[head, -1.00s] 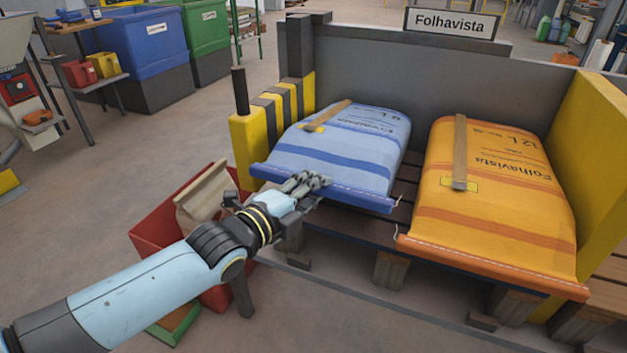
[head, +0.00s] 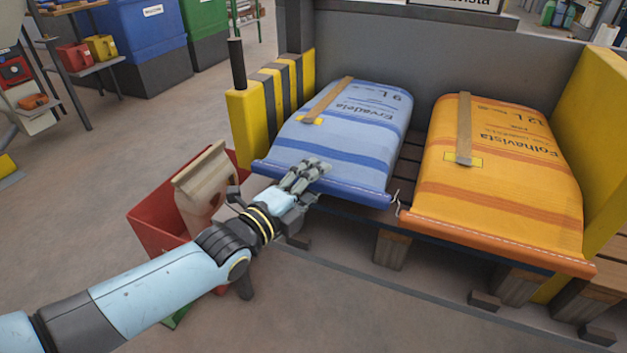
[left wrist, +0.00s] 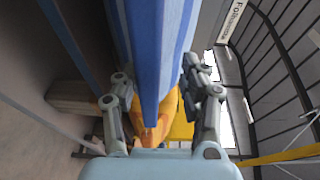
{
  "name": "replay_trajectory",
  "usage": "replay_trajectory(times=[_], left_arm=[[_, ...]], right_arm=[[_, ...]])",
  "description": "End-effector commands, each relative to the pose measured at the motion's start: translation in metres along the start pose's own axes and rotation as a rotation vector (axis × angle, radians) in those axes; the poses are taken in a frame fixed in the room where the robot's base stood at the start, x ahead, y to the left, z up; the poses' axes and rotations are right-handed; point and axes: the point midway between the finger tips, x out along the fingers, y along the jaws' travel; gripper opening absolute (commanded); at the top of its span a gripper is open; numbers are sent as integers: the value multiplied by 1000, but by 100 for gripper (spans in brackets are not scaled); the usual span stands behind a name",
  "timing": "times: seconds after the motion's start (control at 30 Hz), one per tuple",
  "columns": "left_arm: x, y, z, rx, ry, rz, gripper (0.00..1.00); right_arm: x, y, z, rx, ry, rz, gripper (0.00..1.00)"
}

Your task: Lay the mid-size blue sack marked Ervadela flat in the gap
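The blue sack marked Ervadela (head: 352,135) lies on its broad side on the pallet, text up, between the yellow-and-black post (head: 256,125) and the orange Folhavista sack (head: 500,185). It looks nearly level. Its near hem points toward me at the pallet's front edge. My left gripper (head: 308,176) is at the left half of this hem. In the left wrist view the blue sack (left wrist: 165,45) runs between my spread fingers (left wrist: 160,85), with some room around its near edge. Whether a fingertip touches it is unclear. My right gripper is out of view.
A brown strip with a yellow tag lies on each sack. A grey wall (head: 440,60) stands behind them and a yellow panel (head: 600,130) at the right. A red bin (head: 150,215) holding a tan bag (head: 205,182) stands left, close to my left arm.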

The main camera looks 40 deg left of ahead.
Motion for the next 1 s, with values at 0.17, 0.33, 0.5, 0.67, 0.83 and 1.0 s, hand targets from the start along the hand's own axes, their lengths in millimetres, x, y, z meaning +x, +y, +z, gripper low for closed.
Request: replay_trajectory(times=[0.17, 0.33, 0.5, 0.67, 0.83, 1.0], left_arm=[[1, -2, 0, 0, 1, -5, 49], [-2, 4, 0, -3, -1, 10, 49], [-20, 3, 0, -1, 0, 7, 49], [-55, 2, 0, -2, 1, 6, 49], [-91, 1, 0, 0, 1, 3, 49], [-113, 0, 0, -1, 1, 1, 49]], right_arm=[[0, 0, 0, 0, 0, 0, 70], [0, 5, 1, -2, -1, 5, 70], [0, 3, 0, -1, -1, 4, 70], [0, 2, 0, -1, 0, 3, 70], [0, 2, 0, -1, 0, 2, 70], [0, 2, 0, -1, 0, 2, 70]])
